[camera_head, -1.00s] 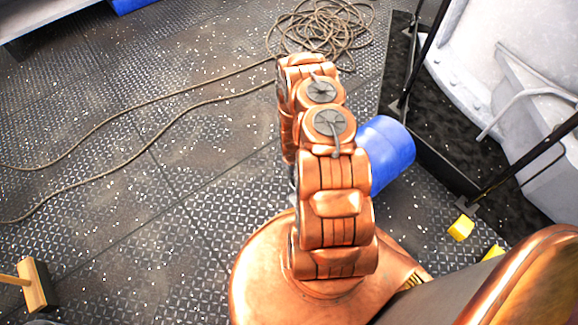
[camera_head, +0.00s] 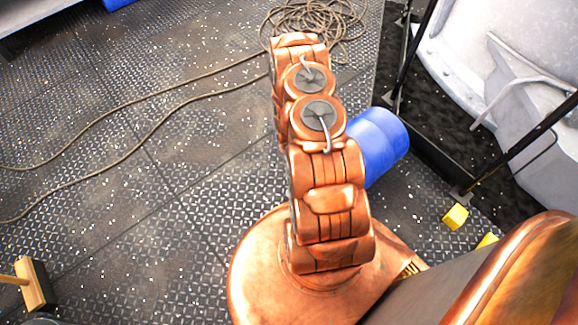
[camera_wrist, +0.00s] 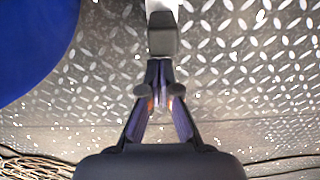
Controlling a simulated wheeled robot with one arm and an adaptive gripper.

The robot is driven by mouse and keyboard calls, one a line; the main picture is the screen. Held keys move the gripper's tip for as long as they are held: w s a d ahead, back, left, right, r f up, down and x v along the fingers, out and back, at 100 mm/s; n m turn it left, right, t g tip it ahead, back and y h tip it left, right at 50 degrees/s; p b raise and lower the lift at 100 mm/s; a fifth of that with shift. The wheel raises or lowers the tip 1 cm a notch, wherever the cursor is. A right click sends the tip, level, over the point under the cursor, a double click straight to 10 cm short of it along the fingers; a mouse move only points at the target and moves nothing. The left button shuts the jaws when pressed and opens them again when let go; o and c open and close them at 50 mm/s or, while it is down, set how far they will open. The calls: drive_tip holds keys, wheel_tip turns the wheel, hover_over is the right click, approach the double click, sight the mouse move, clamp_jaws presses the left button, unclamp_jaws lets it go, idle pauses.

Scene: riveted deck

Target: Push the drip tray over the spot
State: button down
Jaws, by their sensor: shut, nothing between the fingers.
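My gripper (camera_wrist: 162,45) is in the wrist view, its fingers together over the diamond-plate deck, with nothing seen between them. A small pale piece shows at the top edge just beyond the fingertips; I cannot tell what it is. In the head view my copper arm reaches away and hides the gripper. I cannot make out a drip tray or a marked spot in either view; the arm may cover them.
A blue drum (camera_head: 378,142) lies right of my arm; a blue surface (camera_wrist: 32,40) fills the wrist view's upper left. Coiled rope (camera_head: 312,22) lies beyond. A broom head (camera_head: 36,284) is lower left, a yellow block (camera_head: 455,217) right. The left deck is mostly open.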

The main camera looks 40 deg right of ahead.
wheel_tip(320, 180, up, 8)
idle(0.5)
idle(0.4)
drive_tip(key=shift+f, duration=5.9)
drive_tip(key=shift+r, duration=0.1)
